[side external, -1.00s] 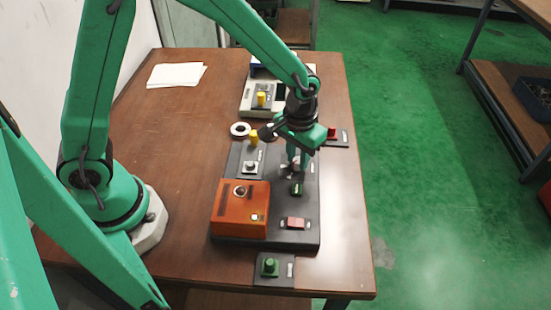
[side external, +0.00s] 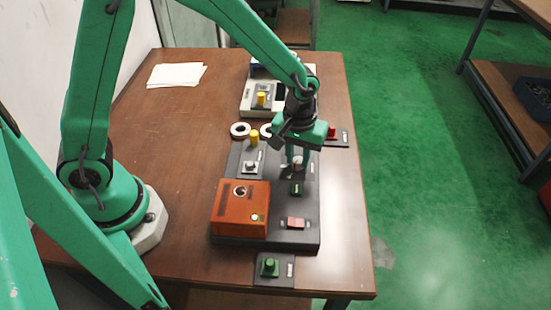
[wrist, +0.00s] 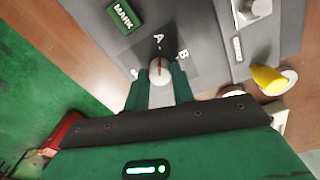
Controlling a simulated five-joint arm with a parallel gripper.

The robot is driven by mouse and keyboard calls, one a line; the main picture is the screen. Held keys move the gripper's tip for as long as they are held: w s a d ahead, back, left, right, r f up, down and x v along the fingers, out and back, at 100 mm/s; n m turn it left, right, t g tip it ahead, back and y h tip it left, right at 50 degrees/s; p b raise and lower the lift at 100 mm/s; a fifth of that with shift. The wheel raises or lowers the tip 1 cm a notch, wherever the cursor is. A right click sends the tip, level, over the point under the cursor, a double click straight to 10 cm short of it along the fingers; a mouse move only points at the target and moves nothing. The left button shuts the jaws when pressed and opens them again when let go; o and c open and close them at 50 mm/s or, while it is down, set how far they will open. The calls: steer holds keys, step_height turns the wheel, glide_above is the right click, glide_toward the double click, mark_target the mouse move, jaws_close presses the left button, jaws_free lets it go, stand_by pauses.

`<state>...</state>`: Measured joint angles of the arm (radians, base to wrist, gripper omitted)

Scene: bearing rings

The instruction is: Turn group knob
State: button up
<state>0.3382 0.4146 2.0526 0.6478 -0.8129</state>
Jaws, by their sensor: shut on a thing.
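The group knob is a small pale round knob (wrist: 160,69) with a red pointer line, on a grey plate (wrist: 190,72) of the dark panel. Its line points roughly toward the letter A, with B to the right. My gripper (wrist: 161,84) is shut on the knob, one green finger on each side. In the side external view my gripper (side external: 294,163) reaches down to the panel (side external: 270,240), and its fingers mostly hide the knob.
An orange box (side external: 240,208), a green MARK block (side external: 296,189) and a pink switch (side external: 295,223) are on the panel. A yellow peg (side external: 254,137) and a white ring (side external: 240,129) stand behind. A red button (side external: 331,132) is right.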

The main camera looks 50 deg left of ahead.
mark_target(294, 159)
steer(key=o, duration=1)
steer(key=shift+r, duration=0.2)
steer(key=shift+s+a+r, duration=0.1)
steer(key=shift+r, duration=3.65)
steer(key=s+a+r+m+t, duration=0.1)
steer(key=s+a+r, duration=0.3)
steer(key=s, duration=0.1)
steer(key=s+a+r+m+t, duration=0.2)
steer(key=s+a+r, duration=0.2)
steer(key=s, duration=0.1)
steer(key=s+a+r+m+t, duration=0.2)
steer(key=s+a+r, duration=0.3)
steer(key=shift+s+a, duration=0.1)
steer(key=shift+s, duration=0.15)
